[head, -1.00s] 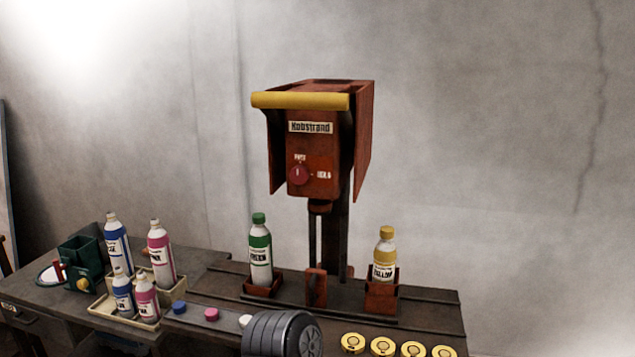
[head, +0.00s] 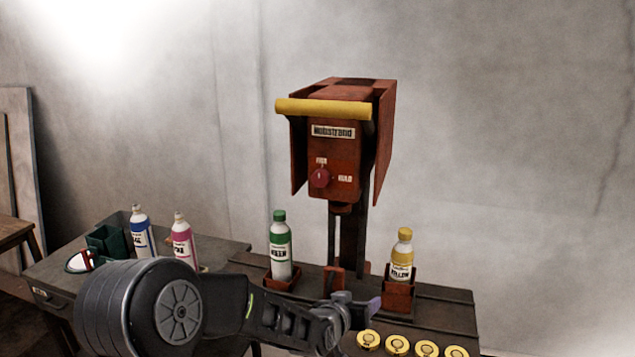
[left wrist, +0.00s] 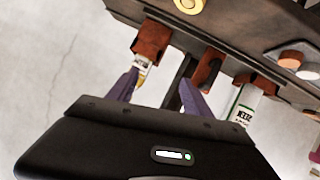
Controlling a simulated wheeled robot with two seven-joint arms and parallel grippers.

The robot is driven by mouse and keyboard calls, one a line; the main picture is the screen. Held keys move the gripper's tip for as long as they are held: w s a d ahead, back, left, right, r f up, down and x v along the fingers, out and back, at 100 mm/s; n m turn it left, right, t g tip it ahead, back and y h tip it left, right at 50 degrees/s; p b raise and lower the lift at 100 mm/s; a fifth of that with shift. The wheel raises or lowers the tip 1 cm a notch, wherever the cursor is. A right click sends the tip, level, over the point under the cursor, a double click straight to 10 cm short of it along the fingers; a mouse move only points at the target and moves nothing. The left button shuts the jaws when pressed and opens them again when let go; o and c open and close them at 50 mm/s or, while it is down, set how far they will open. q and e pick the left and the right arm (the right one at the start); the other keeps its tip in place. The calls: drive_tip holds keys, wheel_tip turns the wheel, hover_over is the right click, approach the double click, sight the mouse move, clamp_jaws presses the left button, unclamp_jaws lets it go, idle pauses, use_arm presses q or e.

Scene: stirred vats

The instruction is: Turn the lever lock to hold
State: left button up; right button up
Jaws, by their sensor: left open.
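The lever lock is a round red knob (head: 319,178) on the front of the rust-red machine head (head: 335,150). One small label sits above the knob and a HOLD label (head: 345,179) sits to its right. The knob's pointer is too small to read surely, but it seems to point up. My left gripper (head: 372,308) is low in front of the bench, well below the knob, with nothing between its fingers. In the left wrist view its purple fingers (left wrist: 160,92) are spread apart. My right gripper is in neither view.
A yellow handle bar (head: 323,108) crosses above the knob. A green-capped bottle (head: 280,247) and a yellow-capped bottle (head: 401,257) stand in red holders on the bench. Yellow discs (head: 397,344) lie at the front. The space before the knob is clear.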

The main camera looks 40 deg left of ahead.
use_arm(q)
drive_tip(key=s+a+r+n+t+y+p, duration=0.1)
drive_tip(key=a+r, duration=0.3)
drive_tip(key=r, duration=0.5)
drive_tip(key=a+r+t+y, duration=0.2)
drive_tip(key=a+r, duration=0.2)
drive_tip(key=r, duration=0.4)
drive_tip(key=n+t+y, duration=0.1)
approach(319, 180)
drive_tip(key=shift+w, duration=0.4)
drive_tip(key=p+x, duration=0.3)
drive_tip(key=x, duration=0.4)
drive_tip(key=shift+s, duration=0.1)
drive_tip(key=shift+w+a, duration=0.2)
drive_tip(key=shift+w, duration=0.3)
clamp_jaws()
